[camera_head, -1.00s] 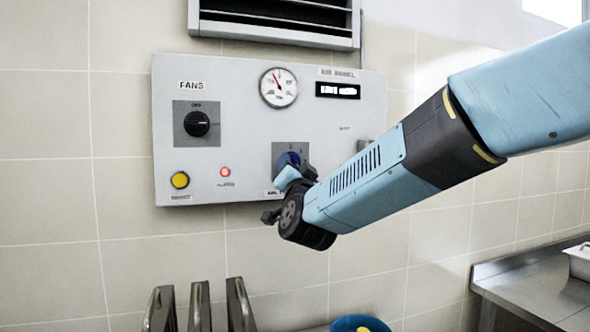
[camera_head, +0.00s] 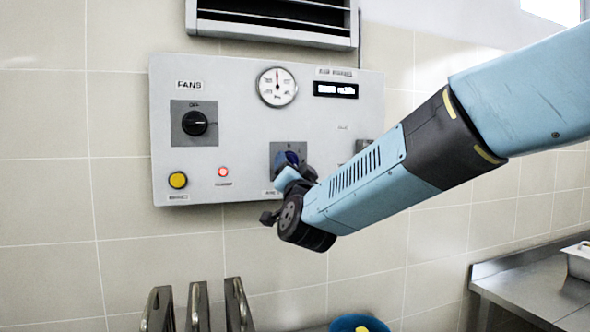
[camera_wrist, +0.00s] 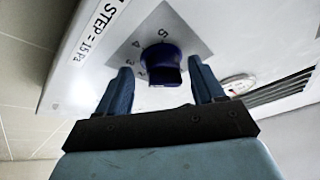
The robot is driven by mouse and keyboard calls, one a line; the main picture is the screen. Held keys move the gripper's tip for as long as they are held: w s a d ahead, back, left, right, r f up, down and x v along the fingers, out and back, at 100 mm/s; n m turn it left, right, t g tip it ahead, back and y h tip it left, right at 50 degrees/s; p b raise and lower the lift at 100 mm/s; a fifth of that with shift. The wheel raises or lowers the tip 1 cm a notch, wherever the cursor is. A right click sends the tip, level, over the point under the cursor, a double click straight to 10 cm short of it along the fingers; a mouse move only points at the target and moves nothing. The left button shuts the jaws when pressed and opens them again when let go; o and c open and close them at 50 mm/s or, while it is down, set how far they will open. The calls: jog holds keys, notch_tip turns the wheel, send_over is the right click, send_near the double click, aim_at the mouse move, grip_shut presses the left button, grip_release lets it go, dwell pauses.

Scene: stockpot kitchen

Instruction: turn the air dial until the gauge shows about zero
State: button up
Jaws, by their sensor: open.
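The dark blue air dial (camera_wrist: 162,62) sits on a grey numbered plate in the wrist view. In the head view, the dial (camera_head: 287,159) is partly hidden by my gripper (camera_head: 284,183). In the wrist view my gripper (camera_wrist: 160,70) is open, with one blue finger on each side of the dial and visible gaps between fingers and knob. The round gauge (camera_head: 277,87) is at the top middle of the panel. Its red needle points almost straight up. The small print on its scale is too blurred to read.
The grey panel (camera_head: 230,120) also holds a black FANS knob (camera_head: 195,123), a yellow button (camera_head: 178,180), a lit red lamp (camera_head: 223,171) and a display (camera_head: 335,90) with blurred text. A vent hangs above. A metal counter (camera_head: 540,285) stands at the right.

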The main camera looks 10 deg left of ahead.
jog(key=v, duration=1.3)
jog(key=shift+s, duration=0.15)
jog(key=shift+d+f, duration=0.15)
